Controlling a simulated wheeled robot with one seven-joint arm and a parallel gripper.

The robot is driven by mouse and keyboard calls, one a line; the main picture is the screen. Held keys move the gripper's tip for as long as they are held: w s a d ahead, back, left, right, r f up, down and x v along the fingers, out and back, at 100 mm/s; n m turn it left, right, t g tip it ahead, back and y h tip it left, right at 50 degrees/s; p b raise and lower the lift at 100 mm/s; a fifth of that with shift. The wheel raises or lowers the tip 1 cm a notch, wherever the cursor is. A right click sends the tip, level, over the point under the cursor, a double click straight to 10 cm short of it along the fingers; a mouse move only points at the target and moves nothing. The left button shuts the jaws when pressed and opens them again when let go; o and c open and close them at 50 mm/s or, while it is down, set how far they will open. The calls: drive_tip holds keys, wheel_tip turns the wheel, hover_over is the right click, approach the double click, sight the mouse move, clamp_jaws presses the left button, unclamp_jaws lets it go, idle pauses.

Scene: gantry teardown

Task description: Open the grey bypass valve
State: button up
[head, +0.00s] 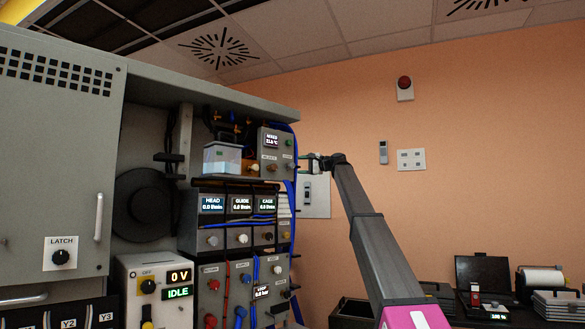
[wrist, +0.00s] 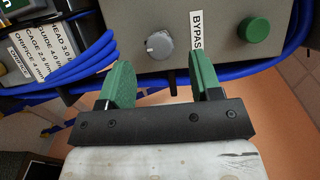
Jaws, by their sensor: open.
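The grey bypass valve knob (wrist: 159,45) sits on a grey panel in the wrist view, with a small pale mark on its lower left. A white label reading BYPASS (wrist: 197,32) is just right of it. My gripper (wrist: 159,72) is open and empty, its two green fingers spread below and to either side of the knob. I see no clear contact between fingers and knob. In the head view my gripper (head: 308,163) is at the right edge of the rack, beside the module with the temperature display (head: 272,140). The grey knob is not clear there.
A green knob (wrist: 254,30) is right of the label, near the right finger. Blue hoses (wrist: 75,65) run along the panel's lower edge and left side. A clear tank (head: 222,159) stands left of the module.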

sight(294, 165)
drive_tip(key=x, duration=0.5)
drive_tip(key=c, duration=0.9)
drive_tip(key=shift+c, duration=0.2)
